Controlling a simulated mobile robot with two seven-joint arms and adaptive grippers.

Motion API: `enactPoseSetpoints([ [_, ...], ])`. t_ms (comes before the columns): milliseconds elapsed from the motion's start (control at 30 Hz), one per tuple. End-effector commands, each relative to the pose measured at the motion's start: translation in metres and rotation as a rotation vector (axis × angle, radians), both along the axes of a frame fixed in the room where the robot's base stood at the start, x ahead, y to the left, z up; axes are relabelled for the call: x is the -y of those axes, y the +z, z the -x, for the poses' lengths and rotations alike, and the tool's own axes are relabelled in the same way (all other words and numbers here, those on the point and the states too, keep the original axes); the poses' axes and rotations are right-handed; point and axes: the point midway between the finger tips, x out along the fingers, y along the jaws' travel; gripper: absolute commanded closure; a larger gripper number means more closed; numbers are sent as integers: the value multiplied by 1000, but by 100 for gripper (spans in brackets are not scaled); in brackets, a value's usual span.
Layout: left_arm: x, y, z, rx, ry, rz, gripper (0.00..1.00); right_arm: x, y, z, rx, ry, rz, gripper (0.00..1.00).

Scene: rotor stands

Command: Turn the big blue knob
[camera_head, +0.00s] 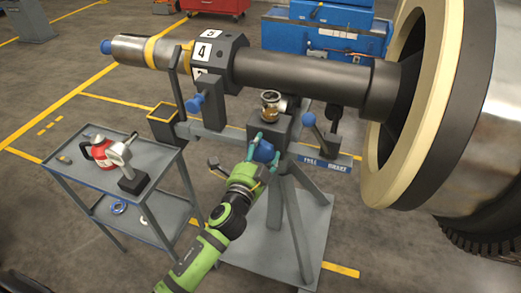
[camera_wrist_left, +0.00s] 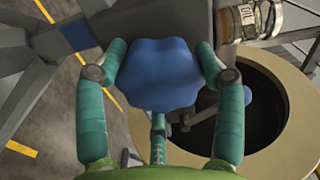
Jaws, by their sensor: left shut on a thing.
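The big blue knob (camera_head: 264,152) sits on the front of a dark box on the rotor stand (camera_head: 308,190). It also fills the middle of the left wrist view (camera_wrist_left: 158,75), with a lobed edge. My left gripper (camera_head: 262,147) has its teal fingers around the knob, one on each side. In the left wrist view the fingers of this gripper (camera_wrist_left: 160,72) press against the knob's left and right edges. My right gripper is not in view.
A grey cart (camera_head: 160,165) at the left holds a red container (camera_head: 98,152) and a grey tool (camera_head: 125,165). Smaller blue knobs (camera_head: 194,103) and (camera_head: 309,120) flank the dark box. The large rotor (camera_head: 400,120) fills the right side. A blue cabinet (camera_head: 310,38) stands behind.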

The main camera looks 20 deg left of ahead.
Motion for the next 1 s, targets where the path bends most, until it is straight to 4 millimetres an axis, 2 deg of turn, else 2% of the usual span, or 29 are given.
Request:
enactPoseSetpoints([
  [33, 3, 8, -2, 17, -8, -6, 64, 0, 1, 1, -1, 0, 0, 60],
  [533, 3, 7, -1, 18, -9, -20, 64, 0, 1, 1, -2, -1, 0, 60],
  [567, 3, 7, -1, 18, -9, -20, 23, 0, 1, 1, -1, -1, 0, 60],
  [600, 3, 7, -1, 17, -9, -20, 7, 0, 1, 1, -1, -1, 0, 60],
  [1000, 1, 2, 1, 6, -4, -22, 7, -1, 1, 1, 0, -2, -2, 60],
])
